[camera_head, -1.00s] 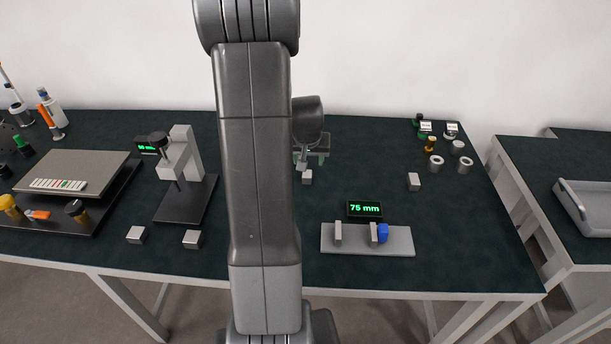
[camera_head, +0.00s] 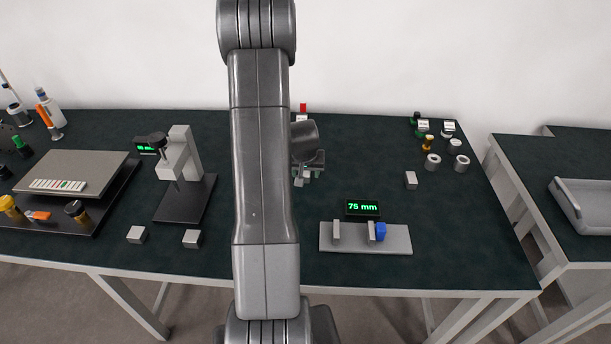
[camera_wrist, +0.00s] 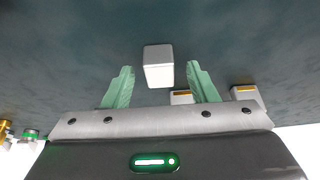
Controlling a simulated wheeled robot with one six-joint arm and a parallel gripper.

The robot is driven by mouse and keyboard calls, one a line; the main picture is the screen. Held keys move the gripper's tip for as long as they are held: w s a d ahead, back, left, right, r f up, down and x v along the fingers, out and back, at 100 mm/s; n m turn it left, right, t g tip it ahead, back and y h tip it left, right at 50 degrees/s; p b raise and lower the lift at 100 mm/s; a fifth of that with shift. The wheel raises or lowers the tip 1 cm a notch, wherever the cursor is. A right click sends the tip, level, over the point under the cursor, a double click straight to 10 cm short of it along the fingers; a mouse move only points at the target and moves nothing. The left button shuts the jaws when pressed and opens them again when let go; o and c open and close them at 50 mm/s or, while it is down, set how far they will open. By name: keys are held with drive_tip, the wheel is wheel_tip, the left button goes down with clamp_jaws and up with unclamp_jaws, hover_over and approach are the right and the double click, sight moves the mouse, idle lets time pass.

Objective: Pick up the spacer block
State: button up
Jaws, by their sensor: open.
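A small light grey block (camera_wrist: 158,68), which looks like the spacer block, sits on the dark green table top (camera_head: 350,150). In the wrist view it lies between the lines of my two green fingers, near the fingertips, with clear gaps on both sides. In the head view the same block (camera_head: 299,182) shows just below my gripper (camera_head: 308,172), partly hidden by it. My gripper (camera_wrist: 161,80) is open and holds nothing. Similar grey blocks stand at the front left (camera_head: 136,235), beside it (camera_head: 192,239), and at the right (camera_head: 411,180).
A grey fixture plate (camera_head: 340,246) with a blue piece and a "75 mm" display (camera_head: 362,208) lies front right. A gauge stand (camera_head: 184,195) is left of my arm. Metal rings (camera_head: 432,162) stand far right.

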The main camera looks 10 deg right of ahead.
drive_tip(key=shift+c, duration=0.2)
clamp_jaws()
drive_tip(key=shift+r, duration=0.1)
